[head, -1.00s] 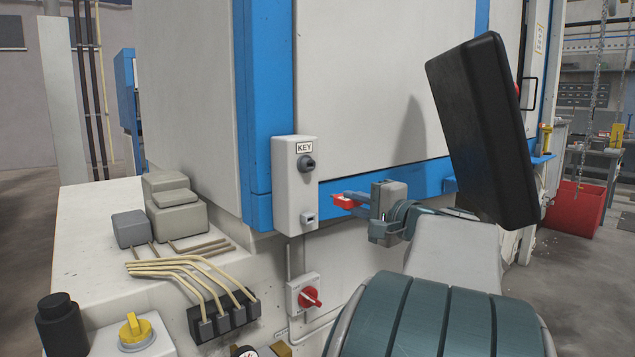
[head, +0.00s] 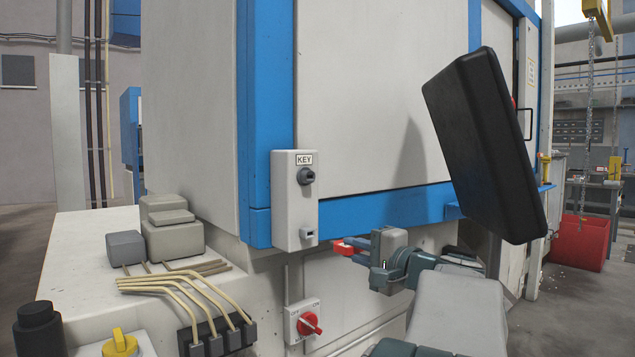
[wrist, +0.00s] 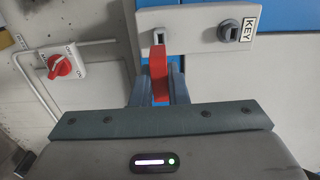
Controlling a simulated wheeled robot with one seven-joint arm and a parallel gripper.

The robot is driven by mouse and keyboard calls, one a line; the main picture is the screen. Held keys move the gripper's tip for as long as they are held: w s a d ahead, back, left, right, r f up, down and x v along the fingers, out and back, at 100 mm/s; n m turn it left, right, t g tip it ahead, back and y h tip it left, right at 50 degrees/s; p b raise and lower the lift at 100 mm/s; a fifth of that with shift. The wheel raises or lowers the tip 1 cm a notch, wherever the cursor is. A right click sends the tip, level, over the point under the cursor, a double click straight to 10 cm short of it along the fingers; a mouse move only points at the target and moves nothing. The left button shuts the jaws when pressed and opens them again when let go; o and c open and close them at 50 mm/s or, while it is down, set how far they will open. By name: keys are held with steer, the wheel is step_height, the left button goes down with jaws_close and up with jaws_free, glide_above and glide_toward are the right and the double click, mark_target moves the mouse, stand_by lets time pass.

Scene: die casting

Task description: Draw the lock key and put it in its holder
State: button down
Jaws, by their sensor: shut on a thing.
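The red lock key (head: 343,248) is held between the fingers of my gripper (head: 358,246). In the wrist view the red key (wrist: 158,72) stands between the two grey fingers (wrist: 158,90). The pale key box (head: 294,205) is mounted at the machine's blue corner, left of my gripper in the head view. It has a dark round knob-like lock (head: 306,176) under the KEY label and a small grey socket (head: 307,234) below. The key's free end points at the box, apart from it, slightly lower than the socket. I cannot tell which fitting is the holder.
A red rotary switch (head: 309,323) sits below the box. Bent pipes (head: 185,290) and grey blocks (head: 172,232) lie on the ledge to the left. A black panel (head: 485,145) hangs above my arm on the right. The space between key and box is clear.

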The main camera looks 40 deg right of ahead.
mark_target(336, 243)
steer(key=shift+w+a+b, duration=0.15)
steer(key=shift+w+b, duration=0.05)
steer(key=shift+w, duration=1.25)
steer(key=shift+w+a+b, duration=0.1)
steer(key=shift+w+b, duration=0.1)
steer(key=shift+w, duration=1.25)
steer(key=shift+b, duration=0.9)
steer(key=shift+w+a, duration=0.1)
steer(key=shift+w, duration=1.5)
steer(key=c, duration=1.3)
jaws_free()
steer(key=shift+c, duration=0.2)
steer(key=s, duration=0.4)
steer(key=s+p, duration=0.1)
steer(key=s, duration=0.4)
steer(key=s+d, duration=0.1)
steer(key=s, duration=0.3)
steer(key=shift+s+p, duration=0.3)
steer(key=shift+s, duration=0.1)
